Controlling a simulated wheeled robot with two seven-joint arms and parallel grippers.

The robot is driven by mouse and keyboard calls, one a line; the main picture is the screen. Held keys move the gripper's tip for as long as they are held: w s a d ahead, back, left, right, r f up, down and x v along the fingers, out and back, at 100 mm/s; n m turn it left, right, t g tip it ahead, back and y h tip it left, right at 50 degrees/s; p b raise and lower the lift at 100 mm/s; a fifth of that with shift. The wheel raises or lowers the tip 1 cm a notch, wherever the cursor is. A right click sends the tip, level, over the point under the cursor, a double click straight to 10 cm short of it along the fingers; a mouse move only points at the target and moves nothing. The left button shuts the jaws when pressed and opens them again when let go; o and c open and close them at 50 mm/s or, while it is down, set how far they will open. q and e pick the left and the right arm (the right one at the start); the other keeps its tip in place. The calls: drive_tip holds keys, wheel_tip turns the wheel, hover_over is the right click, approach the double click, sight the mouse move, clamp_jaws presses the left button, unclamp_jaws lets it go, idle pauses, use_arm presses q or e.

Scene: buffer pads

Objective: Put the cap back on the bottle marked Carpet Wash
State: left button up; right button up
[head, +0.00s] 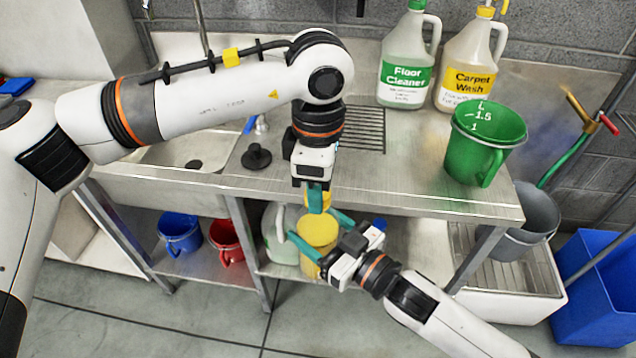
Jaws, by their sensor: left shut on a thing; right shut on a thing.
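The bottle marked Carpet Wash (470,62) stands upright at the back of the steel counter, with a yellow label. Yellow shows at its neck (486,12); I cannot tell whether this is a cap. My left gripper (315,204) points down past the counter's front edge, shut on a small yellow thing (326,201) that looks like a cap, partly hidden by its fingers. My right gripper (318,236) is just below, its teal fingers shut around a larger yellow cylindrical thing (316,228). Both are well away from the bottle; I cannot tell whether the yellow things touch.
A Floor Cleaner bottle (404,65) stands left of Carpet Wash, and a green measuring bucket (482,140) in front. A sink (180,150) is at left. Blue (180,236) and red (226,240) buckets and a pale jug (276,235) sit on the lower shelf.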

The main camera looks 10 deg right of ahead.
use_arm(q)
drive_tip(key=m, duration=0.7)
drive_tip(key=shift+w+a, duration=0.1)
drive_tip(key=shift+w, duration=0.1)
drive_tip(key=o, duration=1.1)
drive_tip(key=shift+s, duration=0.1)
drive_tip(key=shift+o, duration=0.2)
wheel_tip(320, 180, up, 12)
drive_tip(key=shift+f, duration=0.1)
